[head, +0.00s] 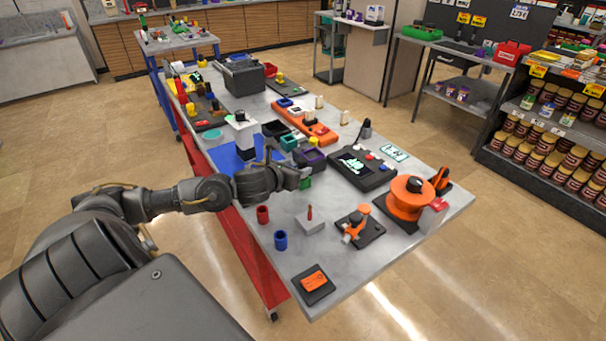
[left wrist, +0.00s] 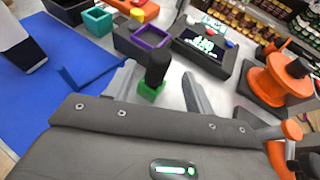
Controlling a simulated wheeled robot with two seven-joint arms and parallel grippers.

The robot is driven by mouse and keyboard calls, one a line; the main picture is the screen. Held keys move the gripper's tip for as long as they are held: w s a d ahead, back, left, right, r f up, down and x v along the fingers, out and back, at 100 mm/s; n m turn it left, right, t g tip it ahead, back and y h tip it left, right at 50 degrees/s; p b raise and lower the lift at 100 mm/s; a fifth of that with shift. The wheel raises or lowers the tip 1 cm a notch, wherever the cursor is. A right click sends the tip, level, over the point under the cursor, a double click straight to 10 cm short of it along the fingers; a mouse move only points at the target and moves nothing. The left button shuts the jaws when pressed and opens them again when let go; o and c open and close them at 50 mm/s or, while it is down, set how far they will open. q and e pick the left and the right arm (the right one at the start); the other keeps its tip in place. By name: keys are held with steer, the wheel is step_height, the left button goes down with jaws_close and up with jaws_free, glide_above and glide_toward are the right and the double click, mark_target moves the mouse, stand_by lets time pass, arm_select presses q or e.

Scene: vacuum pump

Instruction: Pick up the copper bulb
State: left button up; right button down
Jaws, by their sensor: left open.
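My left gripper (head: 299,174) is over the near left part of the grey table. In the left wrist view its two fingers (left wrist: 160,92) are apart. Between them stands a dark rounded bulb-like piece (left wrist: 157,64) on a small green base (left wrist: 150,91); the green base (head: 305,183) also shows beside the fingers in the head view. I cannot tell whether the fingers touch it. No piece is clearly copper-coloured; a thin reddish-brown piece (head: 309,212) stands upright in a pale grey block (head: 309,224). My right gripper is out of view.
A red cup (head: 263,215) and a blue cup (head: 281,240) stand nearby. An orange spool (head: 409,199), a black device with a screen (head: 362,170) and a purple tray (head: 312,160) lie around the gripper. A blue mat (head: 226,158) lies left.

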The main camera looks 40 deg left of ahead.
mark_target(300, 165)
arm_select(q)
steer(key=shift+w, duration=0.2)
steer(key=p+x, duration=0.2)
steer(key=x, duration=0.1)
steer(key=shift+w+a+f, duration=0.2)
steer(key=shift+w, duration=0.05)
steer(key=shift+w+f, duration=0.3)
steer(key=shift+w, duration=0.15)
steer(key=c, duration=1.1)
